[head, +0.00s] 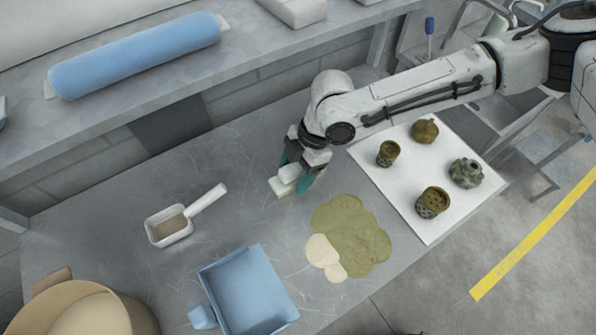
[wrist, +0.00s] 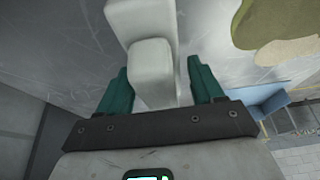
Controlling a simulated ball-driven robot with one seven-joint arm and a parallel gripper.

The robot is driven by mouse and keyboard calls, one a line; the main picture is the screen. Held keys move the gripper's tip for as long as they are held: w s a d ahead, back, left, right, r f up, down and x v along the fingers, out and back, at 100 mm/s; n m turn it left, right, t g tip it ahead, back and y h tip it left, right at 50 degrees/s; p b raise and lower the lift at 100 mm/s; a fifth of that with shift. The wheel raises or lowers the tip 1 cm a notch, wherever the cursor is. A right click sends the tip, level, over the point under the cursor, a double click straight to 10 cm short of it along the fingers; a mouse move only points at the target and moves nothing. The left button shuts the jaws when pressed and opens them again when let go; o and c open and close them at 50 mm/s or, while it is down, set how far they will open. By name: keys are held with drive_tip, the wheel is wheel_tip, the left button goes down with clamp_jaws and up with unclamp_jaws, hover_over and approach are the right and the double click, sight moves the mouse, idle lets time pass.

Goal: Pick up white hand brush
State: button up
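The white hand brush (head: 283,187) is under my gripper (head: 296,174) at the middle of the grey workbench. In the wrist view the white brush (wrist: 152,75) lies between the two green fingers of my gripper (wrist: 162,78), its wider block beyond the fingertips. The fingers stand apart on either side of it. A thin gap shows at the right finger; the left finger overlaps or sits close to the brush edge. I cannot tell whether the brush touches the bench, as my wrist hides part of it.
A white scoop (head: 171,229) lies to the left. A blue tray (head: 247,290) and round tan tub (head: 85,310) stand in front. An olive and cream spill (head: 350,230) lies right of the brush. A white mat (head: 412,223) bears several dirty parts. A blue roll (head: 135,55) lies on the shelf.

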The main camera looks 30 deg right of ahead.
drive_tip(key=c, duration=1)
drive_tip(key=shift+o, duration=0.2)
drive_tip(key=shift+r, duration=0.1)
drive_tip(key=shift+r, duration=0.55)
drive_tip(key=s+r+p, duration=0.5)
drive_tip(key=s+r, duration=0.7)
drive_tip(key=s, duration=0.2)
drive_tip(key=shift+d, duration=0.2)
drive_tip(key=shift+f, duration=0.15)
